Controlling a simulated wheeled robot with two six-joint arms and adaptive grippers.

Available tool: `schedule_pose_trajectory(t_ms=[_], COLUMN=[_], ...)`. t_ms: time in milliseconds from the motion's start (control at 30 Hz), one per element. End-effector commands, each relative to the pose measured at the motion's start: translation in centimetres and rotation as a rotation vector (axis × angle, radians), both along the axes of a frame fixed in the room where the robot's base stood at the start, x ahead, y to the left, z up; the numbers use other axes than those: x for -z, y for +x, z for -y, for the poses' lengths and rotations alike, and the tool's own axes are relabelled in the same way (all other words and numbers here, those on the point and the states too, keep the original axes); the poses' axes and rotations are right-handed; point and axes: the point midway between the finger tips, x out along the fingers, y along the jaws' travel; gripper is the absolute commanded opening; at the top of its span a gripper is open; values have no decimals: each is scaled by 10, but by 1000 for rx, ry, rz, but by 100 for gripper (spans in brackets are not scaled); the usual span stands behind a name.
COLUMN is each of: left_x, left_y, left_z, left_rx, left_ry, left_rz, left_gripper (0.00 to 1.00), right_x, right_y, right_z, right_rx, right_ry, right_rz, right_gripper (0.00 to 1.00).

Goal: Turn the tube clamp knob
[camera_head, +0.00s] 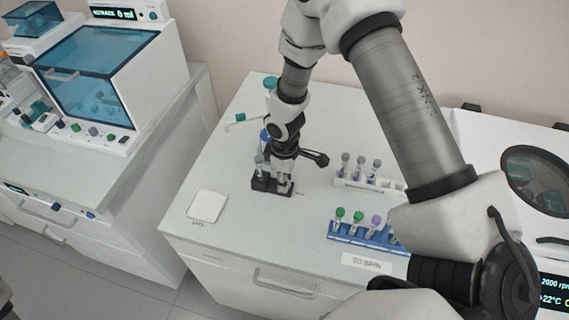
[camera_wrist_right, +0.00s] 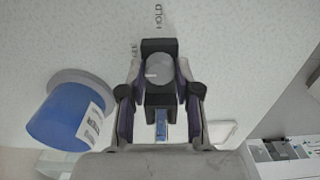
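The tube clamp is a small black block (camera_head: 262,185) near the left part of the white bench top. In the right wrist view the black clamp (camera_wrist_right: 157,46) bears a round grey top (camera_wrist_right: 158,72), which looks like the knob, though I cannot be sure. My right gripper (camera_head: 280,178) reaches down over the clamp. In the right wrist view its two purple-padded fingers (camera_wrist_right: 160,80) are apart, one on each side of the grey top, with narrow gaps seeming to show. The gripper hides part of the clamp in the head view. My left gripper is not in view.
A blue rack (camera_head: 345,233) with several capped tubes and a white rack (camera_head: 351,184) with grey-capped tubes stand to the right. A white pad (camera_head: 206,206) lies left of the clamp. A blue cylinder (camera_wrist_right: 62,122) stands close beside my right gripper in the wrist view.

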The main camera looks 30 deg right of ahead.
Motion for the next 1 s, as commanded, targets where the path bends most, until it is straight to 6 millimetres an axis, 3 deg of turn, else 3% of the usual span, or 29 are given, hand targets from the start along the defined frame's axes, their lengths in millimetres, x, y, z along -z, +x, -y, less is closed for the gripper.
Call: schedule_pose_trajectory(t_ms=[33, 67, 467, 567, 800, 1000], left_x=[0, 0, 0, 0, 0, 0], left_y=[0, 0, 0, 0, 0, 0], left_z=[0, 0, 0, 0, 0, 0], left_rx=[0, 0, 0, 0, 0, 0], left_ry=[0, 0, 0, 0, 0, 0], left_rz=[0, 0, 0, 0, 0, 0], left_gripper=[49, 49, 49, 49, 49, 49], right_x=[0, 0, -8, -26, -87, -117], right_y=[-1, -1, 1, 1, 1, 0], right_z=[0, 0, 0, 0, 0, 0], right_rx=[-1, -1, 1, 1, 0, 0], right_ry=[0, 0, 0, 0, 0, 0], right_rz=[-1, -1, 3, 4, 4, 1], right_gripper=[46, 57, 57, 57, 57, 57])
